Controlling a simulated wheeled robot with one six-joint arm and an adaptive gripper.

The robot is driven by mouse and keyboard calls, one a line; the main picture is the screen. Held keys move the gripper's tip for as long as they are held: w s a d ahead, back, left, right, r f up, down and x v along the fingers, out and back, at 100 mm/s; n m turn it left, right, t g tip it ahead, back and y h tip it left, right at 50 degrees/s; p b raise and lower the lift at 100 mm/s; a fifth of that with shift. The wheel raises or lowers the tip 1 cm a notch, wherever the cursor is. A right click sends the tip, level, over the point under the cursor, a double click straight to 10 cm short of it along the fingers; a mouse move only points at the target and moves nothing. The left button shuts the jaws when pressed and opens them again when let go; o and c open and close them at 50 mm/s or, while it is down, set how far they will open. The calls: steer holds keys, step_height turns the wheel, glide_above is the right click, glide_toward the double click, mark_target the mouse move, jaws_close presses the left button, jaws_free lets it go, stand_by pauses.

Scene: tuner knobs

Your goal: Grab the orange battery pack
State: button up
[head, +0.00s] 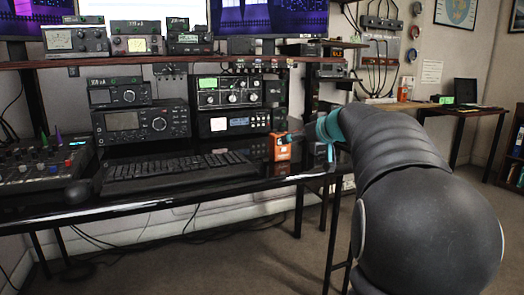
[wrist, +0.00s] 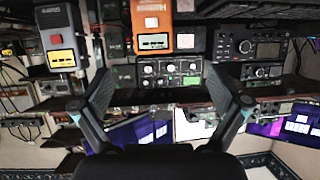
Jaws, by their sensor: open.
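The orange battery pack (head: 283,148) stands upright on the black desk, at the right end of the radios in the head view. In the wrist view the orange battery pack (wrist: 153,28) appears inverted at the top centre, with a pale label. My gripper (wrist: 161,104) has its two black fingers spread wide with nothing between them. The pack shows above the gap between the fingertips, apart from them. In the head view my arm comes from the right and its end is close to the right side of the pack. The fingers are hard to make out there.
A grey device with a yellow label (wrist: 62,38) is beside the pack in the wrist view. Radios (head: 226,92) stand behind and left of the pack. A keyboard (head: 178,170) lies on the desk (head: 200,192). A shelf (head: 190,57) with more equipment hangs above.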

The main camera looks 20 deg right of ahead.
mark_target(280, 142)
steer(key=x, duration=0.3)
steer(key=d+x, duration=0.1)
steer(key=x, duration=0.1)
steer(key=p+x, duration=0.1)
steer(key=x, duration=0.2)
steer(key=shift+w+d+r, duration=0.25)
steer(key=shift+w, duration=0.3)
steer(key=shift+a+p+x, duration=0.1)
steer(key=shift+p+x, duration=0.3)
steer(key=shift+x, duration=1)
steer(key=shift+a+p+x, duration=0.15)
steer(key=shift+p+x, duration=0.25)
steer(key=shift+x, duration=1)
steer(key=shift+f, duration=0.1)
steer(key=shift+s, duration=0.1)
steer(key=shift+c, duration=0.3)
steer(key=c, duration=1.5)
